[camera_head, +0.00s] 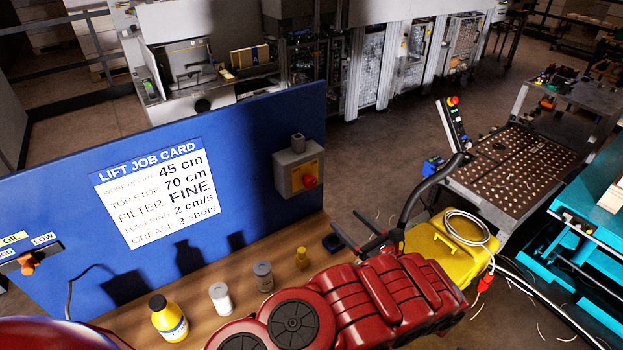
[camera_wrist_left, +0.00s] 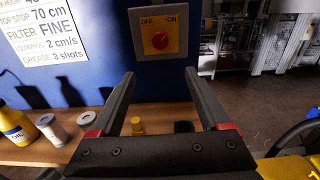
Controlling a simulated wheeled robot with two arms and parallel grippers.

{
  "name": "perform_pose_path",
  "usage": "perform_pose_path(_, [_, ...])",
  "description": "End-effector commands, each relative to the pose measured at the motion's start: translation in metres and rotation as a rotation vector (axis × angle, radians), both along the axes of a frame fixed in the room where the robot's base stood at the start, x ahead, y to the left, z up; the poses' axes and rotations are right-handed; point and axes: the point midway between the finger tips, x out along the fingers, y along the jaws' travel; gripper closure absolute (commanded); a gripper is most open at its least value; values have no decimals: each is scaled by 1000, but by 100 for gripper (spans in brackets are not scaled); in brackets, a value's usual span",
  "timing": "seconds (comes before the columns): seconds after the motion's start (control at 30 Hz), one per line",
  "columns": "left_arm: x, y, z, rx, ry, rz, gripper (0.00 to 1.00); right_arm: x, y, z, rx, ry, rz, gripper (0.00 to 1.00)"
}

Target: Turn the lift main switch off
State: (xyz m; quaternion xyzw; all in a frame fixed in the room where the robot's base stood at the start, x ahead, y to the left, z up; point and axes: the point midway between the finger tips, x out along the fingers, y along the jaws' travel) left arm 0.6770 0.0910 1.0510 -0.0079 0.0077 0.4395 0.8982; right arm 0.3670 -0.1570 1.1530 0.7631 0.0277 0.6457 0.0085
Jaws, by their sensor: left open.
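The lift main switch (camera_head: 297,168) is a grey box with a yellow plate and a red knob, mounted on the right part of the blue panel (camera_head: 240,125). In the left wrist view the red knob (camera_wrist_left: 160,41) sits between the labels OFF on the left and ON on the right. I cannot tell which way the knob points. My left gripper (camera_head: 352,226) is open and empty, below and to the right of the switch in the head view. In the wrist view its fingers (camera_wrist_left: 159,76) point toward the panel, spread just below the switch, apart from it. My right gripper is not in view.
A job card (camera_head: 152,190) hangs on the panel. On the wooden bench (camera_head: 245,272) stand a yellow oil bottle (camera_head: 168,318), a white can (camera_head: 221,299), a grey can (camera_head: 263,276) and a small yellow bottle (camera_head: 302,258).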

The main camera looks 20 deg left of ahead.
Motion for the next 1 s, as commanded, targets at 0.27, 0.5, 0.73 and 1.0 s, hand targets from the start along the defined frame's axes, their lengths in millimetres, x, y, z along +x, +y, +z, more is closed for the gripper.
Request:
perform_pose_path(0.27, [20,28,10,26,-9,1,20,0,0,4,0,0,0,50])
perform_pose_path(0.5, [55,75,12,24,-8,5,20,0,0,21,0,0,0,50])
perform_pose_path(0.73, [84,111,10,21,-9,2,20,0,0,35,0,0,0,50])
perform_pose_path(1.0, [103,132,7,19,-8,0,20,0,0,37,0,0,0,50])
